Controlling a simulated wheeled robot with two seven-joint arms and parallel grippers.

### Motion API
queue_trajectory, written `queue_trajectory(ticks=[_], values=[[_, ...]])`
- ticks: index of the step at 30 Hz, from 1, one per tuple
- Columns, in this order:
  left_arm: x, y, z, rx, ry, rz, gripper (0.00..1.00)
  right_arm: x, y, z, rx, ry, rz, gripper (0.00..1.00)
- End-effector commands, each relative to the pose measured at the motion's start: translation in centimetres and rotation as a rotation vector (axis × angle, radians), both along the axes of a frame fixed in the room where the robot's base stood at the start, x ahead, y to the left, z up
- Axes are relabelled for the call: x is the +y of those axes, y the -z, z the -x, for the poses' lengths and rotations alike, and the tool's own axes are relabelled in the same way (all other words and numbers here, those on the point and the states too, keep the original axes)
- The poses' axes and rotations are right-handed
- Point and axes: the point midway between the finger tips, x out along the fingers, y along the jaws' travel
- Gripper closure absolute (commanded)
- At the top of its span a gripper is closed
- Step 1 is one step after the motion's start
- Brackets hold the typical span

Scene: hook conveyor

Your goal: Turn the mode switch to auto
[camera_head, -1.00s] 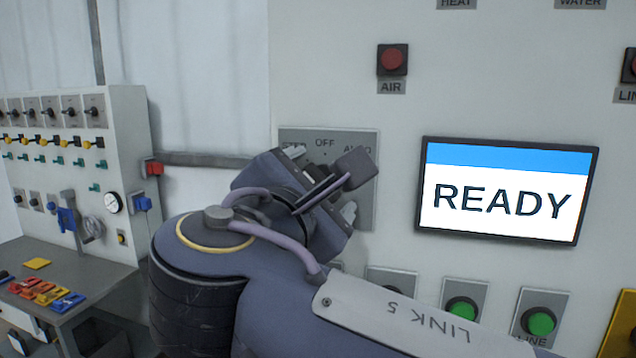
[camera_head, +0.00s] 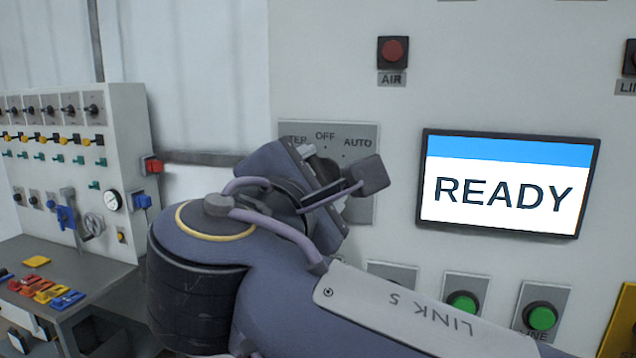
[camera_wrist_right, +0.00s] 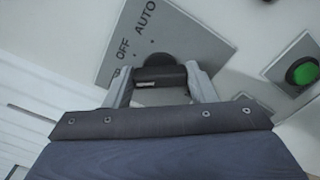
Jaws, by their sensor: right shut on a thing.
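The mode switch plate (camera_head: 362,150) is a grey panel on the white cabinet, lettered OFF at the top middle and AUTO at the right, with a partly hidden word at the left. My right gripper (camera_head: 318,165) is at the plate and hides most of the knob in the head view. In the right wrist view the black knob (camera_wrist_right: 157,61) sits between the two fingers of my right gripper (camera_wrist_right: 160,80), which are shut on its dark handle. OFF and AUTO on the plate show in that view too. My left gripper is not in view.
A screen (camera_head: 505,186) reading READY is right of the plate. A red AIR button (camera_head: 393,52) is above, and green buttons (camera_head: 463,305) are below. A smaller control panel (camera_head: 75,160) and a bench with coloured tags (camera_head: 45,290) stand at the left.

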Motion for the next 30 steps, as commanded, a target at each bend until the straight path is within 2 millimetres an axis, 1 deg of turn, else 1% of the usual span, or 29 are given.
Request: queue_trajectory(ticks=[1, 30], values=[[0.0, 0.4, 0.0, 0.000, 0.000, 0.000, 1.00, 0.0, 0.2, 0.0, -0.012, -0.001, -0.038, 0.72], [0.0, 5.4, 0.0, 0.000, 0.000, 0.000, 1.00, 0.0, 0.7, 0.0, -0.293, -0.001, -0.909, 0.72]])
